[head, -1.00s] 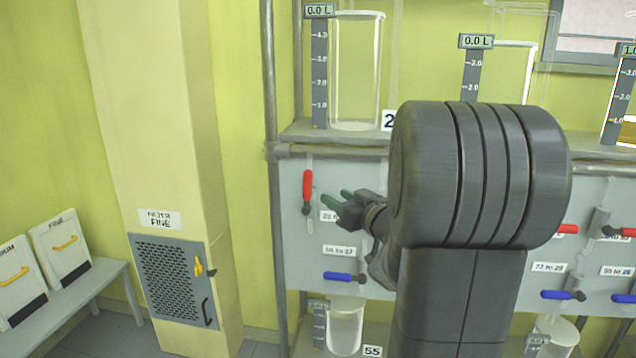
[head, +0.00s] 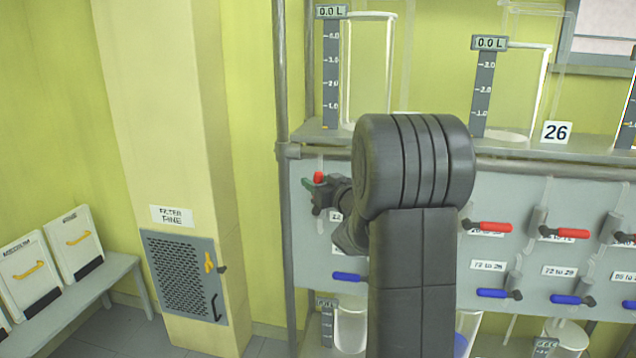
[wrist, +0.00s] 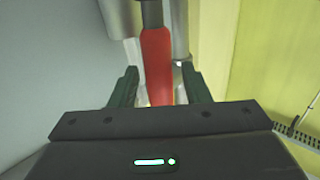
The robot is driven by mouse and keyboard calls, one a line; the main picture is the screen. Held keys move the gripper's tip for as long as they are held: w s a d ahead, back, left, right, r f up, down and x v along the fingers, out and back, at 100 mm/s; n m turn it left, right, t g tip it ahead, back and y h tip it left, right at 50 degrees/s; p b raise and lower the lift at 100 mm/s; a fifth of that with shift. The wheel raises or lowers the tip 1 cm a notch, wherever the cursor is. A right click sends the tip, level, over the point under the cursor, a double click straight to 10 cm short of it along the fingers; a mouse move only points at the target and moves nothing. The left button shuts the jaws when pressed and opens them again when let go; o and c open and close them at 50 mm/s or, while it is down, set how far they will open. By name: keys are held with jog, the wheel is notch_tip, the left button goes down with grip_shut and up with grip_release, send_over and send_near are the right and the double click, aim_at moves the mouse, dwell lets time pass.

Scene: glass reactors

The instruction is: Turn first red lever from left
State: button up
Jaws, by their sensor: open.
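The first red lever from the left (head: 319,177) shows only its red top in the head view; my gripper hides the rest. In the wrist view the red lever (wrist: 157,65) stands upright, running down between the two green fingers. My gripper (head: 312,196) is at the lever in front of the grey panel. In the wrist view my gripper (wrist: 158,88) is open, with one finger on each side of the lever and a gap visible on both sides.
Other red levers (head: 494,227) and blue levers (head: 347,277) sit on the grey panel (head: 415,262). Glass vessels (head: 372,75) stand on the shelf above. A metal post (head: 281,150) rises close left of the lever. A filter cabinet (head: 183,275) stands further left.

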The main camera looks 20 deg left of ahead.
grip_shut()
jog(key=shift+d, duration=0.1)
jog(key=w+d+f+m+t+h+b, duration=0.1)
jog(key=d+f+m+t+h+b, duration=0.2)
jog(key=m+t+b, duration=0.5)
jog(key=d+f+m+t+h+b, duration=0.4)
jog(key=m+t+b, duration=0.4)
jog(key=m+b, duration=0.9)
jog(key=f+b, duration=0.1)
jog(key=b, duration=0.6)
jog(key=shift+w+d+f+t+h, duration=0.2)
jog(key=shift+w+d+t+h, duration=0.1)
jog(key=shift+w, duration=0.1)
jog(key=shift+m, duration=0.4)
